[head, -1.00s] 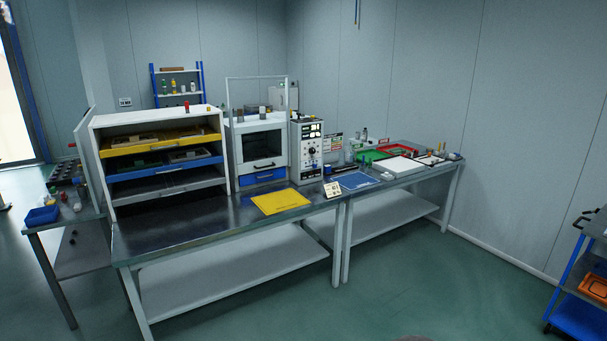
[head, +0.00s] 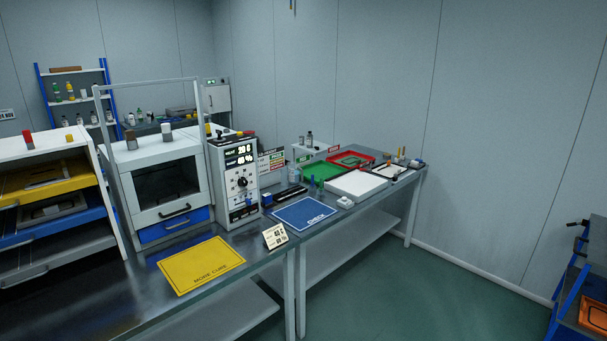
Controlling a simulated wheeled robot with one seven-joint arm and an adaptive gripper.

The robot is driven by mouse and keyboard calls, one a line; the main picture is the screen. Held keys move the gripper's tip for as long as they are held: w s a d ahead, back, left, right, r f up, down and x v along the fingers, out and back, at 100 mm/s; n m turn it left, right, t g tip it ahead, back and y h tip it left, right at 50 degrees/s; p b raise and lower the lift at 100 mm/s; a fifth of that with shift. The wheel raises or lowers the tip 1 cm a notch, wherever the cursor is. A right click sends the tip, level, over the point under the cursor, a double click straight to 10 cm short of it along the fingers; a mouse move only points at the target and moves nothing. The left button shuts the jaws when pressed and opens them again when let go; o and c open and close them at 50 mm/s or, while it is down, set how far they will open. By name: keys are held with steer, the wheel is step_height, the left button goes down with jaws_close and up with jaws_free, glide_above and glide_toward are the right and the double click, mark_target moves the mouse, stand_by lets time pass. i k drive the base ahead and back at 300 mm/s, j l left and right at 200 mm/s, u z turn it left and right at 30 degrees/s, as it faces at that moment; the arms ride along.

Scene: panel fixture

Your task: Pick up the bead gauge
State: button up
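I cannot tell for sure which thing is the bead gauge. A small cream plate with dark marks (head: 275,236) stands tilted at the front edge of the bench, between a yellow mat and a blue mat; its marks are too small to read. Small dark upright items (head: 316,185) stand behind the blue mat, too small to make out. My gripper is not in view.
The metal bench (head: 130,300) bears a yellow mat (head: 202,265), a blue mat (head: 304,213), a control box (head: 235,180), a white cabinet (head: 160,185), a green tray (head: 325,171), a red tray (head: 352,159) and a white slab (head: 357,185). Open floor (head: 430,290) lies in front at right.

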mark_target(267, 199)
steer(key=i+l, duration=0.1)
steer(key=i, duration=0.85)
steer(key=i+l, duration=0.1)
steer(key=i, duration=0.9)
steer(key=i+u, duration=0.95)
steer(key=i+l+u, duration=0.25)
steer(key=u, duration=0.2)
steer(key=i, duration=0.1)
